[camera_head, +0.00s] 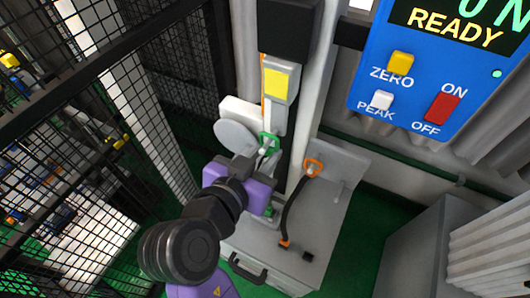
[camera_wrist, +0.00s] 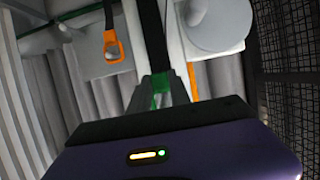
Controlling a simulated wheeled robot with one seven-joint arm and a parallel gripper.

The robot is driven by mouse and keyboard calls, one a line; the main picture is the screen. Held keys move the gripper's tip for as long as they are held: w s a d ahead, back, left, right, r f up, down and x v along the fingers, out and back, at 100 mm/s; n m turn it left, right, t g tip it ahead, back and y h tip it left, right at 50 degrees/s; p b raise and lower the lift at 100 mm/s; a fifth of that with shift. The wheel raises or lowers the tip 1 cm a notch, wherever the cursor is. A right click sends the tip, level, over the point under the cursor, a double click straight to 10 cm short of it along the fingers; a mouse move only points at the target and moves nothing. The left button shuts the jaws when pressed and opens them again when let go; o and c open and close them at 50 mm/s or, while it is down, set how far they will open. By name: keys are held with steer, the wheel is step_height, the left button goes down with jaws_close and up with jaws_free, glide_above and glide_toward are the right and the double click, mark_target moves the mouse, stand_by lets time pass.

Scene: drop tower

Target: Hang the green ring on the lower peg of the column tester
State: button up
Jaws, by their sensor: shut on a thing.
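The green ring (camera_head: 268,142) is at the tips of my gripper (camera_head: 264,153), in front of the pale column. In the wrist view the green ring (camera_wrist: 161,84) sits between the two grey fingers of my gripper (camera_wrist: 160,92), which are shut on it. A black strap (camera_wrist: 152,35) runs from it. The column tester (camera_head: 302,100) has a black head and a yellow-faced block (camera_head: 276,83) above the ring. I cannot make out the lower peg clearly. The ring does not clearly sit on any peg.
An orange ring (camera_head: 313,165) with a black strap stands right of my gripper and also shows in the wrist view (camera_wrist: 113,45). A white disc (camera_head: 235,137) is left of the green ring. A mesh fence (camera_head: 100,95) is at left, a blue control panel (camera_head: 430,75) upper right.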

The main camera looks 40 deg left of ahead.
steer(key=shift+r, duration=0.35)
steer(key=shift+s, duration=0.1)
stand_by(0.5)
steer(key=s, duration=0.2)
steer(key=s+d+p, duration=0.1)
steer(key=s, duration=0.2)
steer(key=shift+s+d, duration=0.2)
steer(key=shift+s, duration=0.05)
stand_by(0.9)
steer(key=shift+f, duration=0.15)
